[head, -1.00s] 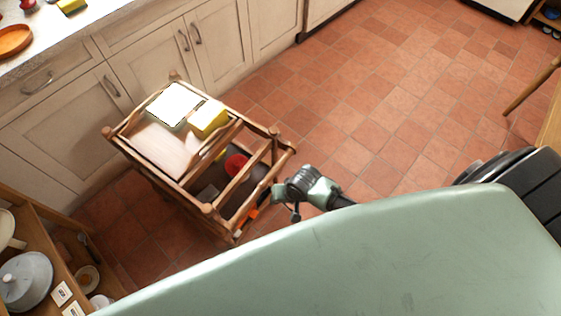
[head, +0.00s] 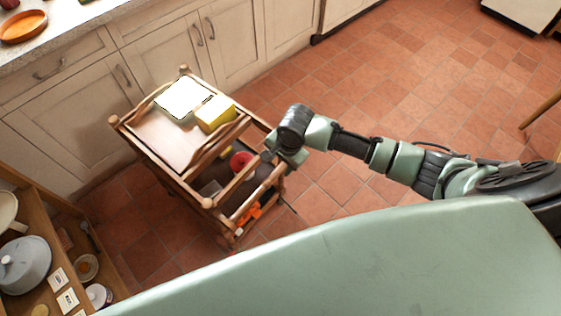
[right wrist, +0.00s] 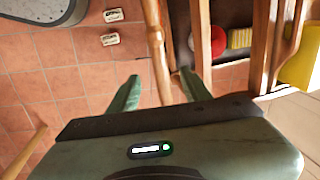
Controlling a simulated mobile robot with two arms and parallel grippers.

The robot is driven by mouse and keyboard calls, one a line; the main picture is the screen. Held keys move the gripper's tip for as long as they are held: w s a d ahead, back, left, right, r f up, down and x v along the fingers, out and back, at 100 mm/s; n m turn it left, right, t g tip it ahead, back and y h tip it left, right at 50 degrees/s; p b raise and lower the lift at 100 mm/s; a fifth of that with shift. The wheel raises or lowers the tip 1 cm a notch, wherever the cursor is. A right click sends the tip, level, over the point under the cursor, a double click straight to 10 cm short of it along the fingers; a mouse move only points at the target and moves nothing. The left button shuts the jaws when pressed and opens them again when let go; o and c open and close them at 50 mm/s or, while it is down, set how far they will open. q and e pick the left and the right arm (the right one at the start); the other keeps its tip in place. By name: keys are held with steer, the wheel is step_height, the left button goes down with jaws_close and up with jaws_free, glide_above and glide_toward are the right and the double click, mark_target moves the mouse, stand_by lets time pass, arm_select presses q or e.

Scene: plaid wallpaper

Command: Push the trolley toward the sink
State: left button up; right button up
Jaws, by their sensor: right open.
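The wooden trolley (head: 165,142) stands in front of the cabinets, left of centre in the head view. A white item (head: 185,97) and a yellow box (head: 215,113) sit on its top. A red round thing (head: 241,161) is on the lower level. My right gripper (head: 279,157) is at the trolley's right end. In the right wrist view its open fingers (right wrist: 162,82) lie either side of a wooden trolley bar (right wrist: 156,45); I cannot tell whether they touch it. My left gripper is out of view. No sink shows.
Cream cabinets (head: 75,100) and a countertop (head: 85,28) with an orange bowl (head: 22,26) run behind the trolley. An open wooden shelf (head: 50,207) with dishes is at lower left. The tiled floor (head: 400,85) is clear to the right. A wooden leg (head: 540,106) shows at far right.

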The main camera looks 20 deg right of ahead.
mark_target(276, 172)
steer(key=f, duration=0.4)
steer(key=w+f, duration=0.1)
steer(key=f, duration=0.1)
steer(key=shift+a+f+b, duration=0.35)
jaws_close()
steer(key=w+a+b, duration=0.2)
steer(key=w+b, duration=0.6)
steer(key=w, duration=0.7)
steer(key=shift+a+b, duration=0.25)
steer(key=shift+b, duration=0.05)
jaws_free()
